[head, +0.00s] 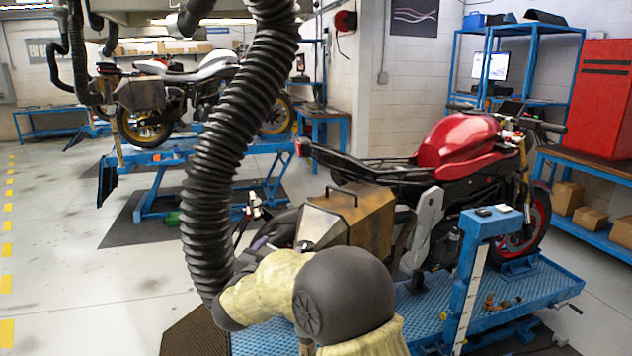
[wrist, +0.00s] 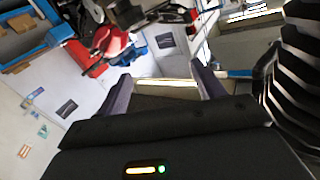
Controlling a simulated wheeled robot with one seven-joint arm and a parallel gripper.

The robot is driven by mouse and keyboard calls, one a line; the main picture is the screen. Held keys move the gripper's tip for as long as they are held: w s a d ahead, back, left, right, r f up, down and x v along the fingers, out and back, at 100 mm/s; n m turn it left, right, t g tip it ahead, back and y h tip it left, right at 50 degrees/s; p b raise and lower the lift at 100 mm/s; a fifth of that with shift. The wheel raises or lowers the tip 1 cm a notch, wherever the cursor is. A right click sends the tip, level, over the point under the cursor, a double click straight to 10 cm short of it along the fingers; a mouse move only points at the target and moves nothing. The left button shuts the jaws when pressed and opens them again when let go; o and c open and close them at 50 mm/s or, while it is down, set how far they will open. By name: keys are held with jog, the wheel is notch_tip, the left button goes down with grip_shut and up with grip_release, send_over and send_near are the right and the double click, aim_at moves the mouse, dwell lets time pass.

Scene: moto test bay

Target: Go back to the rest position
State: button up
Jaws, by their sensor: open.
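My gripper (wrist: 165,84) shows in the wrist view with its two greyish-purple fingers spread apart. It is open, and no held object shows in it. Beyond the fingers is a dark flat surface with a pale edge; I cannot tell what it is or how near it is. In the head view my arm, in a cream cover with a black round joint, fills the lower middle. The gripper there is mostly hidden behind the arm and the motorcycle's side case (head: 362,222).
A red motorcycle (head: 462,142) stands on a blue lift (head: 530,285), close beside my arm. A thick black ribbed hose (head: 235,130) hangs just left of the arm and also shows in the wrist view (wrist: 300,75). The floor at the left (head: 80,240) is clear.

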jog(key=s+d+f+n+g+y+p, duration=0.1)
jog(key=s+d+f+n+g+y, duration=0.55)
jog(key=d, duration=0.45)
jog(key=s+d+f+g, duration=0.2)
jog(key=s+d, duration=0.2)
jog(key=s, duration=0.4)
jog(key=s+d+f+m+g+h, duration=0.1)
jog(key=s+d+f+g, duration=0.1)
jog(key=s, duration=0.6)
jog(key=s+d+f+g+p, duration=0.1)
jog(key=s+d+f+g, duration=0.2)
jog(key=s+d, duration=0.4)
jog(key=shift+s+g, duration=0.55)
jog(key=shift+s, duration=0.05)
jog(key=shift+w+h, duration=0.2)
jog(key=shift+h, duration=0.05)
